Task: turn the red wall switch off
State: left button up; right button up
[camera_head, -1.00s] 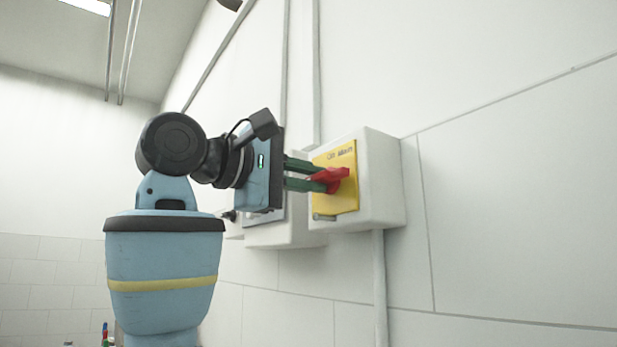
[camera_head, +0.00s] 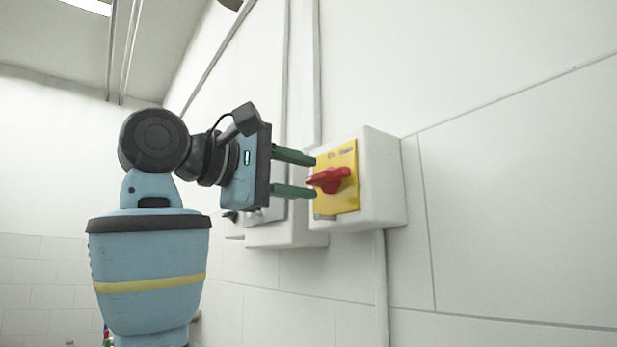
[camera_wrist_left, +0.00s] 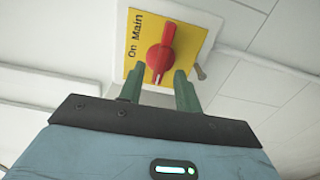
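The red switch knob (camera_head: 329,179) sits on a yellow plate (camera_head: 349,202) on the front of a white wall box (camera_head: 384,180). In the left wrist view the red knob (camera_wrist_left: 160,53) shows whole, with the words "On" and "Main" on the yellow plate (camera_wrist_left: 140,24) beside it. My left gripper (camera_head: 314,177) is open and empty. Its two green fingers are spread, one above and one below the knob in the head view, with the tips just short of it. In the left wrist view the fingertips (camera_wrist_left: 160,75) end near the knob's lower end. My right gripper is not in view.
A second white box (camera_head: 289,234) is on the wall behind my left gripper. Grey pipes (camera_head: 317,80) run up the wall, and another pipe (camera_head: 379,285) runs down below the switch box. The wall to the right is bare.

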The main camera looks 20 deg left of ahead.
pick_arm(q)
jog(key=v, duration=0.6)
dwell(0.4)
